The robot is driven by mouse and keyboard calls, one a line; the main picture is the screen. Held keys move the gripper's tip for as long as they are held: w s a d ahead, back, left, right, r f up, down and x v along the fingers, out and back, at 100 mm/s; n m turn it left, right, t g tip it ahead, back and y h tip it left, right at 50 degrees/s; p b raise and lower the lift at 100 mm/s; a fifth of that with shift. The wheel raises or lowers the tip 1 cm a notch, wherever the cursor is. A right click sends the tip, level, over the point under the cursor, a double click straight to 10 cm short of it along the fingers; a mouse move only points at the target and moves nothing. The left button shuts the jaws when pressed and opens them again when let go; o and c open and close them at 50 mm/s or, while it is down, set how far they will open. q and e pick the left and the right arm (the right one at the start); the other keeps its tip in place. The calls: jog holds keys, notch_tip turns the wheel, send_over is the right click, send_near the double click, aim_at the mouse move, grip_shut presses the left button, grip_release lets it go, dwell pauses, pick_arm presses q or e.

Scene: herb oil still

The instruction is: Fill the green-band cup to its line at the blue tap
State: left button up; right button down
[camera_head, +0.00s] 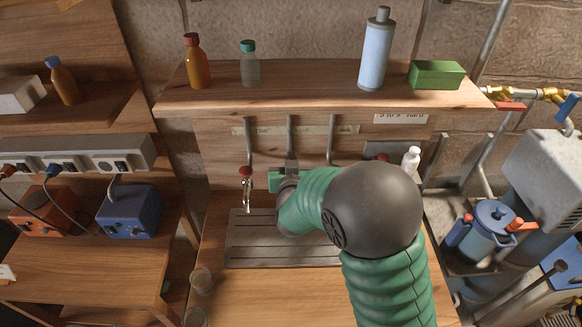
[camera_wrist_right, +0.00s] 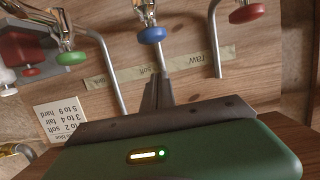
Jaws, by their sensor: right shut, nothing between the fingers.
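The blue tap knob (camera_wrist_right: 152,35) shows in the right wrist view, between a red knob (camera_wrist_right: 247,13) and a green knob (camera_wrist_right: 70,58). My right gripper (camera_wrist_right: 157,80) is shut and empty, its fingers pointing toward the blue tap with a gap in the picture. In the head view my right gripper (camera_head: 291,160) is up at the tap panel and hides the blue tap. Two clear cups (camera_head: 201,280) (camera_head: 195,317) stand at the bench's left front; I cannot make out a green band or line on either. My left gripper is not in view.
A slatted drip tray (camera_head: 240,252) lies under the taps, partly behind my right arm. The red-knobbed tap (camera_head: 246,172) is left of my gripper. A shelf (camera_head: 300,102) with bottles and a green box (camera_head: 436,75) runs above. A blue pot (camera_head: 488,227) stands at right.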

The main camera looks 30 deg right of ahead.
notch_tip(320, 180, down, 3)
jog(key=shift+w+r, duration=0.1)
jog(key=shift+w, duration=0.05)
jog(key=shift+f, duration=0.55)
jog(key=shift+f, duration=0.1)
